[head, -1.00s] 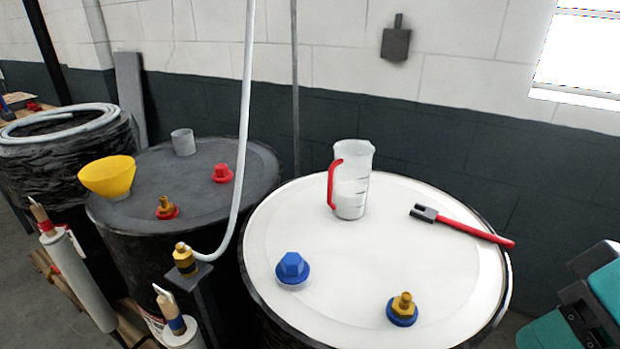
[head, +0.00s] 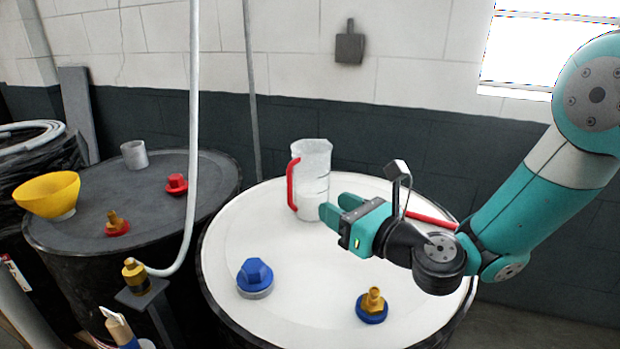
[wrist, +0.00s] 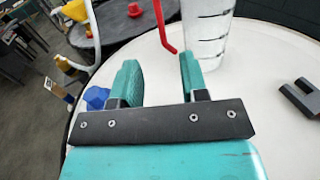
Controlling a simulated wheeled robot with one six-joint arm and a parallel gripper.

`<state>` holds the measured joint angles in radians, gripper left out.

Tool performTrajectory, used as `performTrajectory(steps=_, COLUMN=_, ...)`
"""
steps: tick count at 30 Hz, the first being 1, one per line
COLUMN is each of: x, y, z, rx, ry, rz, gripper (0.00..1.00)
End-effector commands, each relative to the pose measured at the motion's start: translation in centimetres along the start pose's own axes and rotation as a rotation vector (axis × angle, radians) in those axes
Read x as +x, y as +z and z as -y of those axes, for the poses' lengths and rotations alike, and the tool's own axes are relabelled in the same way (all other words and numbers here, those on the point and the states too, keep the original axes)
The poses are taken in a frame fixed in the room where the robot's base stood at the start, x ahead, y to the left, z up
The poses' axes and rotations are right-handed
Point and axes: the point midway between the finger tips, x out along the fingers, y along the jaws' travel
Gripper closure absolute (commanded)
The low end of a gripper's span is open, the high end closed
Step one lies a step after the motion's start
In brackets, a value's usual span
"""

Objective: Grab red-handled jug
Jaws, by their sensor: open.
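The clear jug (head: 314,180) with a red handle (head: 292,184) stands upright on the white drum lid, its handle on the left side. My gripper (head: 332,206) is open and empty, just in front and to the right of the jug, at about the height of its lower part. In the wrist view the jug (wrist: 211,35) is beyond the right fingertip, with the red handle (wrist: 163,25) ahead of the gap between the open fingers (wrist: 158,75). Whether a fingertip touches the jug I cannot tell.
The white drum lid (head: 290,310) also carries a blue cap (head: 254,275), a brass fitting on a blue base (head: 372,303) and a red-handled tool (head: 432,219), partly hidden by my arm. A pale hose (head: 194,120) rises left of it. The lid's front middle is clear.

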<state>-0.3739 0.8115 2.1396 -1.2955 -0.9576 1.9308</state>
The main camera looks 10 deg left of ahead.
Motion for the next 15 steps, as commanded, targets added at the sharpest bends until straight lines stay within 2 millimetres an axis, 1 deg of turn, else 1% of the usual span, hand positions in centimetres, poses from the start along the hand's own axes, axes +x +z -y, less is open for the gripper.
performTrajectory(steps=1, x=1.3, y=0.9, z=-0.2, rx=-0.003, ry=0.005, rz=0.002, gripper=0.59)
performTrajectory(steps=7, x=5.6, y=0.7, z=-0.2, rx=-0.006, ry=0.004, rz=0.000, gripper=0.59)
performTrajectory(steps=10, x=7.0, y=0.5, z=-0.1, rx=-0.006, ry=0.003, rz=-0.001, gripper=0.59)
performTrajectory(steps=15, x=8.1, y=0.1, z=-0.1, rx=-0.005, ry=0.001, rz=-0.002, gripper=0.59)
